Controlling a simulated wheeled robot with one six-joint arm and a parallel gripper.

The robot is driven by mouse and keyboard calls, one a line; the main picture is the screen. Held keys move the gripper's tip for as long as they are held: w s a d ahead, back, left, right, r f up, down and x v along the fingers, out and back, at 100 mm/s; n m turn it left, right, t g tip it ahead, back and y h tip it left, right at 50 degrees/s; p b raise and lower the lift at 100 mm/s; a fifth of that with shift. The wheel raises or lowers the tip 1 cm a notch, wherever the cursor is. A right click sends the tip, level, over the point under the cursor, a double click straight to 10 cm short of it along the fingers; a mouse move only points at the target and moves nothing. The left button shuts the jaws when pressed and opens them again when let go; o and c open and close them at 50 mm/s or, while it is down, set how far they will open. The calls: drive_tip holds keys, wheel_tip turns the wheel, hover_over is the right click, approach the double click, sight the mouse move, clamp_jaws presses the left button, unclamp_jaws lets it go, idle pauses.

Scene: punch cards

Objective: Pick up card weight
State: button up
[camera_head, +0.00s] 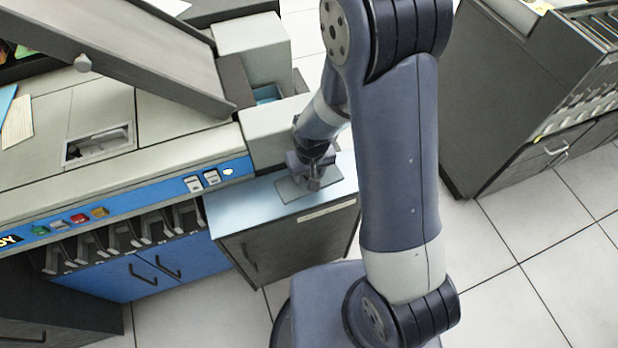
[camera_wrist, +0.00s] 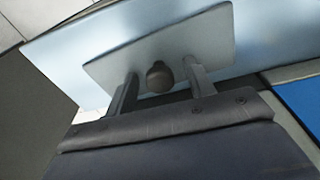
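The card weight is a flat grey plate (camera_head: 291,190) with a round dark knob on top. It lies on the light blue top of a low dark cabinet (camera_head: 236,211). In the wrist view the plate (camera_wrist: 215,38) and its brown-grey knob (camera_wrist: 159,78) show clearly. My gripper (camera_head: 313,178) is over the plate and partly hides it in the head view. In the wrist view my gripper (camera_wrist: 161,85) is open, with one finger on each side of the knob and a visible gap to each.
A card machine with a blue button strip (camera_head: 130,202) stands to the left, against the cabinet. Its grey housing (camera_head: 280,130) rises just behind the cabinet top. A dark cabinet with racks (camera_head: 500,110) stands at the right. Tiled floor (camera_head: 510,265) is clear between.

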clamp_jaws()
idle(0.3)
drive_tip(key=shift+r, duration=0.2)
